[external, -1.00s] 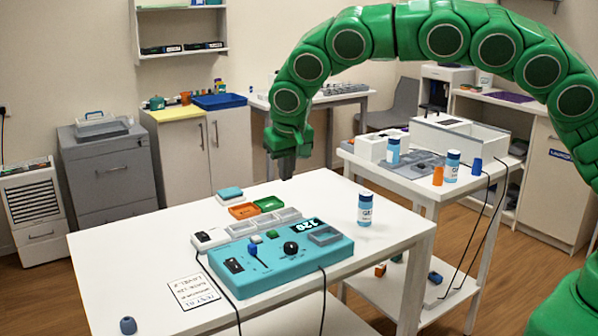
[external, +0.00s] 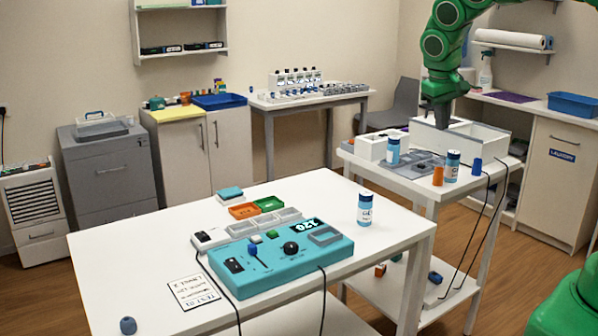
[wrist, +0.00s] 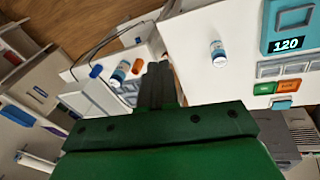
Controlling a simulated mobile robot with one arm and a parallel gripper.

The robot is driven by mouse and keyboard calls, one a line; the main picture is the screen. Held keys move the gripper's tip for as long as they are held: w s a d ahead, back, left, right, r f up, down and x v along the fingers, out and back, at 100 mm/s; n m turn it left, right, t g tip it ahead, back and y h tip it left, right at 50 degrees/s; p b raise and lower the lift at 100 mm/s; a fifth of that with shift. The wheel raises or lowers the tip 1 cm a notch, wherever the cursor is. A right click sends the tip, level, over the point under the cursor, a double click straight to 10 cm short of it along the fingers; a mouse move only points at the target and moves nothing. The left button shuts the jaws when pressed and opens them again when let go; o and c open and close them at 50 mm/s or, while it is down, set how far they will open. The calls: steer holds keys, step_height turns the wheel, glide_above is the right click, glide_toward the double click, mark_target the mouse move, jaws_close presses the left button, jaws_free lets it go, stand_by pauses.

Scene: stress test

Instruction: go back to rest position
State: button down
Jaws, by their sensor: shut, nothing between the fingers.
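My green arm comes in from the top right of the external view. My gripper (external: 441,114) has dark fingers pointing down, above the white box on the right-hand side table. In the wrist view the gripper (wrist: 158,72) shows its fingers together, with nothing between them. No task object is named apart from the arm itself.
The white front table (external: 110,262) holds a teal device (external: 285,278) and a blue-white bottle (external: 365,209). The side table (external: 385,177) bears a white box (external: 478,141), an orange cone (external: 438,175), a blue piece (external: 477,166) and two bottles. Space above the front table is clear.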

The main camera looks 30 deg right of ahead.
steer(key=s+d+f+g+y, duration=0.1)
steer(key=s+d, duration=0.4)
steer(key=s, duration=0.4)
steer(key=s+d+g, duration=0.1)
steer(key=s+d, duration=0.4)
steer(key=s, duration=0.3)
steer(key=s+a+f+n, duration=0.1)
steer(key=s+a+f, duration=0.1)
steer(key=s, duration=0.5)
steer(key=s+a+f+n+y, duration=0.1)
steer(key=s+a+f, duration=0.1)
steer(key=s, duration=0.5)
steer(key=shift+s+a+g+y, duration=0.2)
steer(key=shift+a+g+y, duration=0.1)
steer(key=shift+a, duration=0.05)
steer(key=shift+f, duration=0.1)
